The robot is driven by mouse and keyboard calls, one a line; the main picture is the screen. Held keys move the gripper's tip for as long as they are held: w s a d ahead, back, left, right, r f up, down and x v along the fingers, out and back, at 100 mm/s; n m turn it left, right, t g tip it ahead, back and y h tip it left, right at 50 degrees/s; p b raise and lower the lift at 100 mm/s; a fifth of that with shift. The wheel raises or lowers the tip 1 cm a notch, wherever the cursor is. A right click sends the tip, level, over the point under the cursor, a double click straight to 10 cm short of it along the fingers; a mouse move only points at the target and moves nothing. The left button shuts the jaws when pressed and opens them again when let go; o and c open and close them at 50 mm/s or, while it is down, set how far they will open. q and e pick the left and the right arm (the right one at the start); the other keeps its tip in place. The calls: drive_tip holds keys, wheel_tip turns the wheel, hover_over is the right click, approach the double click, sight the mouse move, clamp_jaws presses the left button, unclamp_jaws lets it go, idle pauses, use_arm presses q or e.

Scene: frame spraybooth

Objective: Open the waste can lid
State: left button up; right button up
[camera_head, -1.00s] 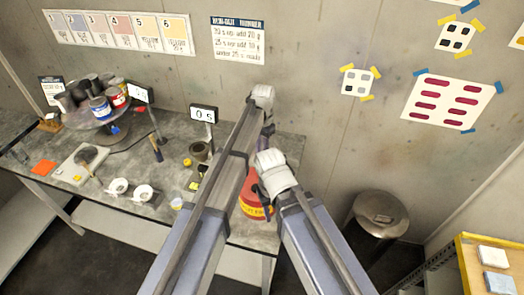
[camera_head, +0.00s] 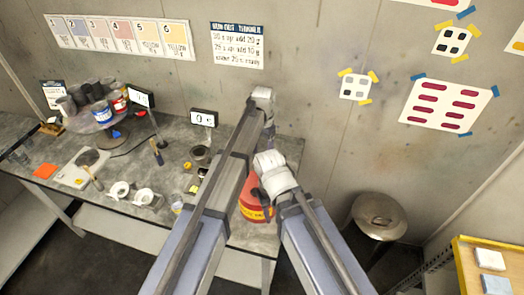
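A red can with a yellow band (camera_head: 254,213) stands on the grey bench, partly hidden behind my arms. Its top is mostly covered by my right wrist, so I cannot tell how its lid stands. My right gripper (camera_head: 262,196) points down beside the can's upper part, mostly hidden under the white wrist; its fingers are too covered to read. My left gripper (camera_head: 268,128) is farther back, near the wall, below its white wrist, and its fingers are hidden too. A round metal-topped piece (camera_head: 380,214) stands on the floor to the right of the bench.
The bench holds a small display (camera_head: 203,118), a dark cup (camera_head: 201,154), two white cups (camera_head: 144,196), a scale (camera_head: 78,177) and a round stand with several cans (camera_head: 112,124). A yellow-edged table (camera_head: 466,272) is at the lower right. Floor shows between bench and that table.

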use_arm(q)
wheel_tip(320, 180, up, 6)
drive_tip(key=p, duration=0.5)
drive_tip(key=shift+w, duration=0.3)
drive_tip(key=s+a+n+t, duration=0.2)
drive_tip(key=s+a+n, duration=0.6)
drive_tip(key=s+a, duration=1.3)
drive_tip(key=s+d+f+m+b, duration=0.1)
drive_tip(key=s+d+f+b, duration=0.1)
drive_tip(key=d+f+b, duration=0.2)
drive_tip(key=s+d+f+m+b, duration=0.1)
drive_tip(key=d+f+b, duration=0.3)
drive_tip(key=f+b, duration=0.7)
drive_tip(key=s+d+f+m+g+b, duration=0.1)
drive_tip(key=d+f+b, duration=0.3)
drive_tip(key=f+b, duration=0.4)
drive_tip(key=shift+s+f+m+y, duration=0.2)
drive_tip(key=shift+s+m+y, duration=0.15)
drive_tip(key=shift+s, duration=0.45)
